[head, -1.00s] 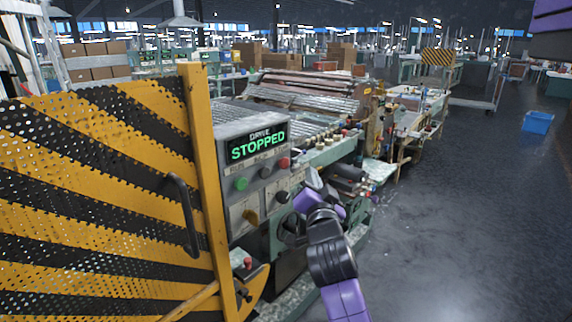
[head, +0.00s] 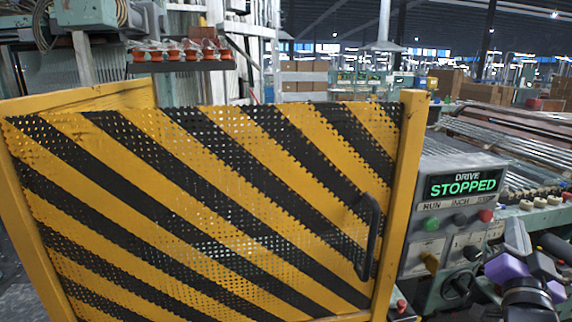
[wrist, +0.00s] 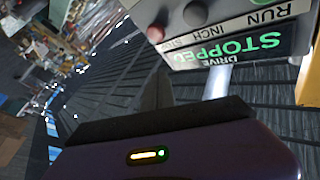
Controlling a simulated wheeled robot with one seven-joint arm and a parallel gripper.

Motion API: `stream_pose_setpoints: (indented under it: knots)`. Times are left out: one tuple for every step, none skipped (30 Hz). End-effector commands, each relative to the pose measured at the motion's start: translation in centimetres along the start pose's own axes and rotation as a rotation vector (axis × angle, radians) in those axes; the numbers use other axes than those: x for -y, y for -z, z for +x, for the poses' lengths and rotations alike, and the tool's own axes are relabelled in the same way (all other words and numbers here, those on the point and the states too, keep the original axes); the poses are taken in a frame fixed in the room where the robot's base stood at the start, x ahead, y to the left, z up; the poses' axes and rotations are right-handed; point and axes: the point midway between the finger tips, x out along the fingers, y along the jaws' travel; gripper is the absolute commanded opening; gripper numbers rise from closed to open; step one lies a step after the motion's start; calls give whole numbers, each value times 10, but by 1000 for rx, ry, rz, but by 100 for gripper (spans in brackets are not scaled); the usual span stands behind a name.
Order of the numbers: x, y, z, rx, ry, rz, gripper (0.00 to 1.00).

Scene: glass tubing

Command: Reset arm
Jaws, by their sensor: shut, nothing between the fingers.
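My gripper (head: 517,238) shows at the right edge of the head view, just right of the drive control panel (head: 408,262). Part of my purple and black arm is cut off by the frame. In the wrist view a dark finger (wrist: 156,92) rises above the purple gripper body, shut and empty. The panel's display (head: 463,186) reads DRIVE STOPPED in green. The panel also shows upside down at the top of the wrist view (wrist: 205,18), apart from the finger. Its green button, red button and knobs are partly visible.
A yellow and black striped perforated guard (head: 210,215) fills the left and middle of the head view. It has a black handle (head: 368,238) at its right. A shelf with orange items (head: 180,66) stands at the back left.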

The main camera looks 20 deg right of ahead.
Motion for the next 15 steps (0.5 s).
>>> stream_pose_setpoints:
  knots:
    - [7,-10,-13,12,40,-41,0]
    - [12,-14,-20,16,63,-64,0]
    - [19,-20,-30,21,92,-88,0]
    - [23,-24,-37,26,113,-106,0]
    - [28,-29,-45,32,134,-121,0]
    - [33,-36,-56,41,162,-142,0]
    - [37,-41,-66,48,183,-157,0]
    - [41,-47,-75,56,204,-172,0]
    - [47,-54,-89,68,235,-189,0]
    - [51,-60,-101,78,258,-204,0]
    - [55,-66,-114,89,283,-216,0]
    - [60,-74,-131,104,315,-233,0]
    - [63,-80,-145,116,339,-244,0]
    - [66,-84,-158,128,363,-255,0]
    - [69,-90,-177,143,394,-267,0]
